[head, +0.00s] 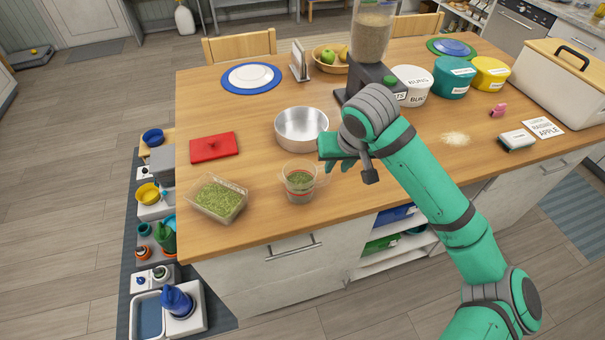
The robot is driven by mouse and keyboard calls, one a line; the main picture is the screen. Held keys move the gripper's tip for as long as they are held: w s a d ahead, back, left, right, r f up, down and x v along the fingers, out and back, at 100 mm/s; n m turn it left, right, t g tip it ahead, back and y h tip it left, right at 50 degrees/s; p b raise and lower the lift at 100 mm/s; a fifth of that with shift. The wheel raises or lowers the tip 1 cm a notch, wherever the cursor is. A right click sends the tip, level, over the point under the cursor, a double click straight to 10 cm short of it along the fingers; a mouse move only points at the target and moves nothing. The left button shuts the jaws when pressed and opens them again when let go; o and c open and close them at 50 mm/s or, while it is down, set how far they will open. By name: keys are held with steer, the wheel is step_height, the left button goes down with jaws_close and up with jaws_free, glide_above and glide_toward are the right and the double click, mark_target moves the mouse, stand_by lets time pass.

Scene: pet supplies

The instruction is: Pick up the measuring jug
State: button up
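The measuring jug (299,184) is a clear jug with red markings and green contents. It stands upright on the wooden island top near the front edge, and its handle side faces right toward my arm. My gripper (325,155) is just above and to the right of the jug, in front of the metal bowl. Its fingers are mostly hidden by the wrist, so I cannot see whether they are open or shut. I cannot tell whether it touches the jug's handle.
A clear tub of green flakes (218,199) stands left of the jug. A metal bowl (301,128) is close behind, and a red lid (214,147) lies behind left. A food dispenser (372,45) stands at the back. The wooden island top (245,240) is clear in front.

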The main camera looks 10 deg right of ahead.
mark_target(328, 183)
steer(key=shift+w+x, duration=0.15)
steer(key=shift+x, duration=2.45)
steer(key=shift+w+x, duration=0.1)
steer(key=shift+x, duration=2.5)
steer(key=shift+a+r, duration=0.1)
steer(key=shift+r, duration=0.05)
jaws_close()
